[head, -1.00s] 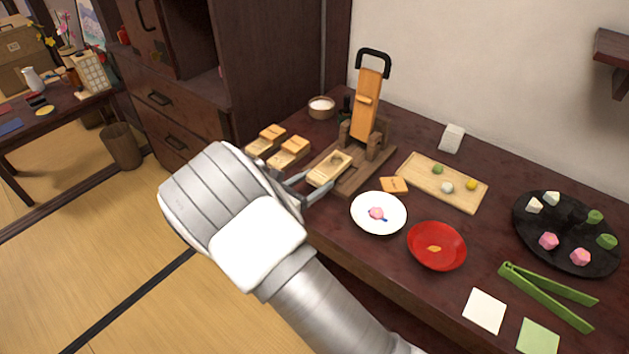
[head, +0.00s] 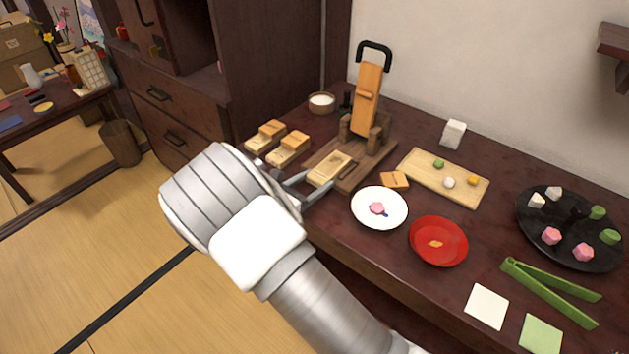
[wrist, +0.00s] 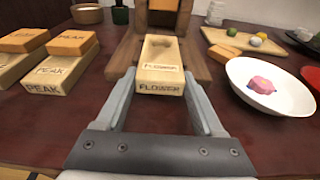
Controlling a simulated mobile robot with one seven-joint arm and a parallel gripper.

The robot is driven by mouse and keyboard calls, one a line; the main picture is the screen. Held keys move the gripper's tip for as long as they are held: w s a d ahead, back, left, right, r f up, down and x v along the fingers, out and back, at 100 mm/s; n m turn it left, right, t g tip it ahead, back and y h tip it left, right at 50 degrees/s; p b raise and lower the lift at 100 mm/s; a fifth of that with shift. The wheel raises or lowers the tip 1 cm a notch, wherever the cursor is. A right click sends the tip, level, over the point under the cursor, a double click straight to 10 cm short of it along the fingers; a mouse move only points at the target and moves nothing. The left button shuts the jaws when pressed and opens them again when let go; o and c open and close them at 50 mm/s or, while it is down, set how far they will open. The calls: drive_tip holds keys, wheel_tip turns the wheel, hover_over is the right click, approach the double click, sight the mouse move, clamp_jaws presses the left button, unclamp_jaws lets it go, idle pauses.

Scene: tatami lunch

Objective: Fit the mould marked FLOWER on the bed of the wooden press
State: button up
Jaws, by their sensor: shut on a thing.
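The pale wooden mould marked FLOWER (wrist: 161,82) has its label facing me in the wrist view and a hollow in its top. My gripper (wrist: 160,88) is shut on it, one finger along each side. In the head view the mould (head: 329,169) is over the front part of the wooden press's base (head: 377,158), in line with its uprights. I cannot tell whether it rests on the bed or hovers just above it. The press's orange lever (head: 368,95) with a black handle stands raised behind the mould.
Two lidded moulds marked PEAK (wrist: 55,75) (wrist: 20,62) stand left of the press. A white plate (head: 368,222) with a pink sweet, an orange lid (head: 395,180) and a wooden board (head: 415,180) lie close on the right. A small bowl (head: 321,103) stands behind left.

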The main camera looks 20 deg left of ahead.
drive_tip(key=shift+f, duration=0.1)
drive_tip(key=o, duration=1.1)
drive_tip(key=p+v, duration=0.2)
drive_tip(key=v, duration=1.5)
drive_tip(key=shift+s+a+p, duration=0.15)
drive_tip(key=shift+s+p, duration=0.05)
drive_tip(key=shift+p, duration=0.2)
